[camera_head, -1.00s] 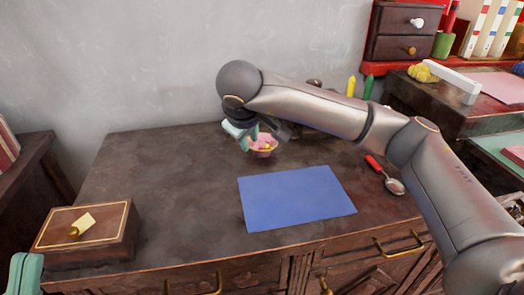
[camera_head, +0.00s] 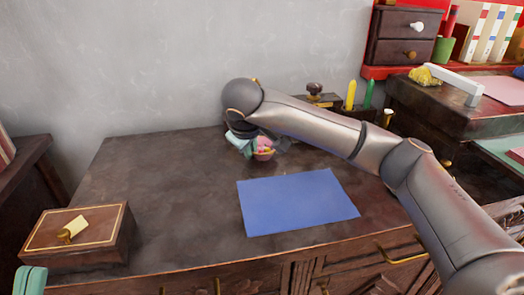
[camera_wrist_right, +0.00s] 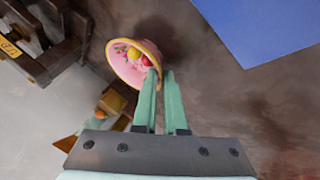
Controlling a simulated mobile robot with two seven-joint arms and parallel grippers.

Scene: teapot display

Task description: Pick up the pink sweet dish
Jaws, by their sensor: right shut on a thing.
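The pink sweet dish (camera_head: 264,154), a small bowl with a yellow rim and colourful sweets, is at the back of the dark cabinet top, behind the blue mat, in the head view. In the right wrist view the dish (camera_wrist_right: 122,66) is at the fingertips. My right gripper (camera_wrist_right: 160,76) is shut on its rim, with one finger over the inside. In the head view the right gripper (camera_head: 250,146) partly covers the dish. I cannot tell if the dish is clear of the surface. My left gripper (camera_head: 30,281) shows only partly at the bottom left corner.
The blue mat (camera_head: 298,202) lies in front of the dish. A wooden box (camera_head: 75,240) stands at the front left. A dark stand with yellow and green candles (camera_head: 350,95) is behind my right arm.

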